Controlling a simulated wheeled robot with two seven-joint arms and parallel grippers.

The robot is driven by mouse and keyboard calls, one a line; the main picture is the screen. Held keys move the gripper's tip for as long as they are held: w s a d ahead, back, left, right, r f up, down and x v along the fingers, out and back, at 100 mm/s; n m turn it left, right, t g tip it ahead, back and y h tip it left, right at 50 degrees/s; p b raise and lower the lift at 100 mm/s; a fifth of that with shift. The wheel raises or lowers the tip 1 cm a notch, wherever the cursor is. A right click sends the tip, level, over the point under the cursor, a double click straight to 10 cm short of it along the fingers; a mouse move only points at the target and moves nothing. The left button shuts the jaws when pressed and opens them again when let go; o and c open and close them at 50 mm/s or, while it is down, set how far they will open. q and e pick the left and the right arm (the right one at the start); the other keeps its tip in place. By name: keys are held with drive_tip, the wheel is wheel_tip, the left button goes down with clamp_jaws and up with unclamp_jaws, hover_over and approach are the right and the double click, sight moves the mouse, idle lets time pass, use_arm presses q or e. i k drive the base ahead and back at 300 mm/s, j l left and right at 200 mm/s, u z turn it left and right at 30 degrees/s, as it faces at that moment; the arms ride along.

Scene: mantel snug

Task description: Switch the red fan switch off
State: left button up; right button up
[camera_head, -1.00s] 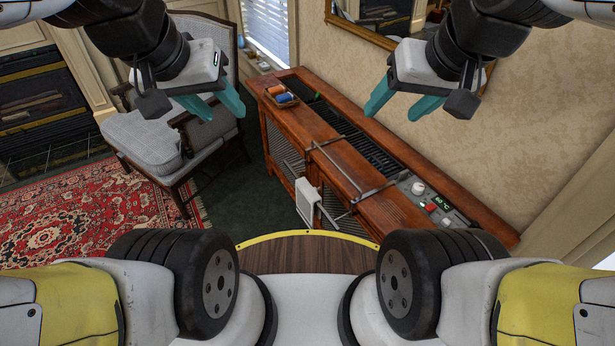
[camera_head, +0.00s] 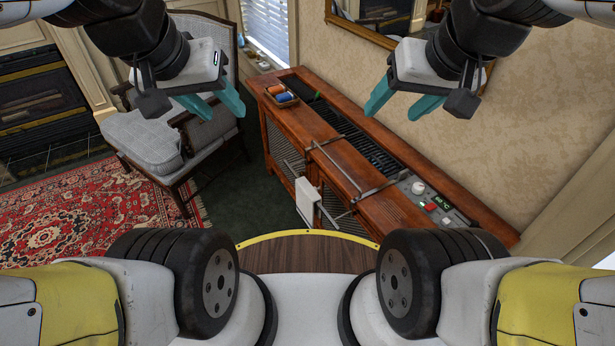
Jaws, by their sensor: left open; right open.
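The red fan switch (camera_head: 430,207) is a small red piece on the grey control panel (camera_head: 455,216) at the right end of the wooden cabinet top. A white knob (camera_head: 418,188) and a small display with green digits (camera_head: 442,199) are on the same panel. The switch is too small to tell which way it is set. My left gripper (camera_head: 218,108) is open and empty, in the air at upper left, far from the panel. My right gripper (camera_head: 379,98) is open and empty, in the air above and beyond the panel, apart from it.
The wooden cabinet (camera_head: 390,215) runs along the wall, with a dark grille in its top. A small tray (camera_head: 281,97) with orange and blue items sits at its far end. Metal bars and a white plate (camera_head: 307,203) stick out in front. A grey armchair (camera_head: 150,140) stands left.

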sight(429, 206)
drive_tip(key=z, duration=1.3)
drive_tip(key=i, duration=0.35)
